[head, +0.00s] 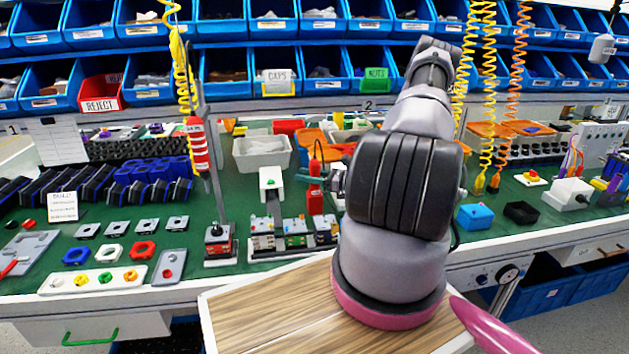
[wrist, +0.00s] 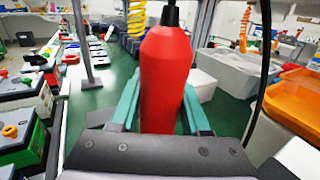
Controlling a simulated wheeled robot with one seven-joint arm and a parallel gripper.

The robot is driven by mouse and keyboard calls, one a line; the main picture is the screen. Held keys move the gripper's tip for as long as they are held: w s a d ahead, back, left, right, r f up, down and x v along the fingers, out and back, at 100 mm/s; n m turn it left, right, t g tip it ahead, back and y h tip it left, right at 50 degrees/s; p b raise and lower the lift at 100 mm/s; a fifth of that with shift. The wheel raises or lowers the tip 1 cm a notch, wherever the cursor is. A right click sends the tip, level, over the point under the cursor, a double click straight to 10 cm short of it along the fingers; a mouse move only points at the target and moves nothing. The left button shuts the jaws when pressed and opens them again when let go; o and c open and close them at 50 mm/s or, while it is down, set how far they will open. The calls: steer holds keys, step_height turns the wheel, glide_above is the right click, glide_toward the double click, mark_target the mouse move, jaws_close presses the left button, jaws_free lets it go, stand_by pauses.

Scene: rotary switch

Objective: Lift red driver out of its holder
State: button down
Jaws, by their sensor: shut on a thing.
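The red driver (head: 315,199) stands upright over the green bench in the head view, with a thin black cable rising from its top. In the wrist view the red driver (wrist: 166,75) fills the middle, its narrow top and black cable end pointing up. My gripper (head: 314,180) reaches in from the right, and its teal fingers are closed around the driver's body. In the wrist view my gripper (wrist: 162,106) has one teal finger on each side of the driver. The driver's lower end is hidden in the wrist view. I cannot make out the holder, or whether the driver still touches it.
Small terminal modules (head: 293,232) stand in front of the driver, near the bench edge. A white bin (head: 262,152) is behind to the left. Another red tool (head: 197,145) hangs on a yellow coil. An orange tray (wrist: 290,100) lies to the right in the wrist view.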

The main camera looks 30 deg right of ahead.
step_height(320, 180, up, 10)
stand_by(0.8)
steer(key=c, duration=1)
jaws_free()
steer(key=shift+c, duration=0.2)
jaws_close()
